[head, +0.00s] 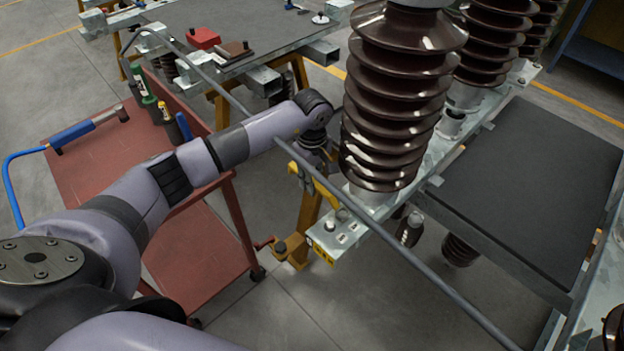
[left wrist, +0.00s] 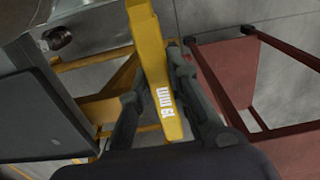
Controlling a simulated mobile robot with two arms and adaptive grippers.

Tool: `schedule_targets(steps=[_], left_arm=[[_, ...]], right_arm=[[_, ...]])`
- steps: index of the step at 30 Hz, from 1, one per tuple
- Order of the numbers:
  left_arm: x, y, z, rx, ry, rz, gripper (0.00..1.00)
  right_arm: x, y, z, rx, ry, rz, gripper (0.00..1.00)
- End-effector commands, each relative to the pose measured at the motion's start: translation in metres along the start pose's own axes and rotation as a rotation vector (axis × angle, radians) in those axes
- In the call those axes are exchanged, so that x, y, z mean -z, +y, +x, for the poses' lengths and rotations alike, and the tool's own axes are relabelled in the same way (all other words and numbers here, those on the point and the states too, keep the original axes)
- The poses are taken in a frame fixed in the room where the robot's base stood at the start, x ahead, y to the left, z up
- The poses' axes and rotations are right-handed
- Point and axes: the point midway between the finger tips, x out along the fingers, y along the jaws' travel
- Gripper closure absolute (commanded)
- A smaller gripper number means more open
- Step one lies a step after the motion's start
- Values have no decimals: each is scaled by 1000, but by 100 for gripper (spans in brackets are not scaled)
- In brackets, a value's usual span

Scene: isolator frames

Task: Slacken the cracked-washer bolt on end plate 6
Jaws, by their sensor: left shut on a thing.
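My left gripper (head: 310,166) is at the near end of the galvanised frame, just left of the big brown insulator. In the left wrist view the left gripper (left wrist: 156,88) is shut on a yellow wrench (left wrist: 150,50) marked "19 mm". Part of the yellow wrench (head: 322,188) shows below the gripper in the head view. The end plate (head: 336,238) at the insulator's foot has small fittings and a yellow label (head: 322,254), too small to read. I cannot make out a cracked washer or whether the wrench touches a bolt. My right gripper is out of view.
Brown ribbed insulators (head: 400,90) stand along the frame. A long grey rod (head: 400,248) crosses in front. A red cart (head: 105,175) at left carries a blue-handled tool (head: 72,134) and bottles. A dark tabletop (head: 530,190) lies at right.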

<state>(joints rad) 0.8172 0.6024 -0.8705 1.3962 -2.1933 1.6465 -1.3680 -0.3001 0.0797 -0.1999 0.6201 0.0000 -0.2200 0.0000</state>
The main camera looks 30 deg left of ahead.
Motion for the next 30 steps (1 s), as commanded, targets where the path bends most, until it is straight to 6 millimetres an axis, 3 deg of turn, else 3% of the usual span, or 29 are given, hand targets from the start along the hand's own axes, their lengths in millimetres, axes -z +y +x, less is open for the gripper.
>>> schedule_targets(steps=[20,30], left_arm=[[0,0,6,-1,0,-3,100],[-3,-28,4,-1,-1,-253,100]], right_arm=[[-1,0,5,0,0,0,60],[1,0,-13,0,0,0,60]])
